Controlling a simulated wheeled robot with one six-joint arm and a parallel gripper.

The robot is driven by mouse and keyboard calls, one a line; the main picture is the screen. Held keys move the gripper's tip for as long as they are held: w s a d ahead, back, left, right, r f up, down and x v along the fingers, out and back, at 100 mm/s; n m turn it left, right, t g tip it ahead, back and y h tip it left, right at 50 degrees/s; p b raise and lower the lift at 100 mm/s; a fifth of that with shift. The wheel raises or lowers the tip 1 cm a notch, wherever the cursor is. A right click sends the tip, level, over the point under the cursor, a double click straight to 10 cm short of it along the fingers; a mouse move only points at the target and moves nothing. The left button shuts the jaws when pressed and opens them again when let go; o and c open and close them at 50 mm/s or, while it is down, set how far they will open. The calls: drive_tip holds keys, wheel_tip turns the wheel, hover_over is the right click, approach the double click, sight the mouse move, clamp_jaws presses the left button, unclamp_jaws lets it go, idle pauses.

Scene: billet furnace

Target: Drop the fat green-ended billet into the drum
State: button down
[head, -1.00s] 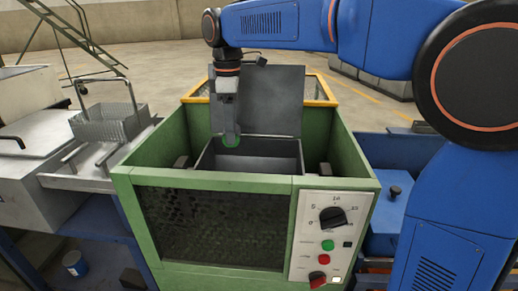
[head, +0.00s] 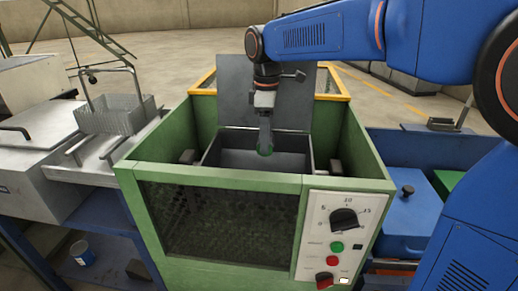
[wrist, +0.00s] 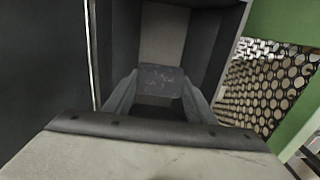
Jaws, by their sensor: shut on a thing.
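The drum (head: 230,161) is a dark grey open box inside the green machine housing (head: 222,179), with its lid (head: 235,100) standing up behind it. My gripper (head: 265,140) points down over the drum's opening. I cannot tell exactly how far the billet is above the drum's floor.
A control panel (head: 340,240) with a dial and buttons is on the housing's front right. A wire basket (head: 115,115) stands on the metal bench at left. A blue cabinet (head: 400,215) stands at right. The raised lid and the green walls surround the drum.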

drive_tip(key=shift+f, duration=0.7)
drive_tip(key=c, duration=0.7)
unclamp_jaws()
drive_tip(key=shift+r, duration=8.7)
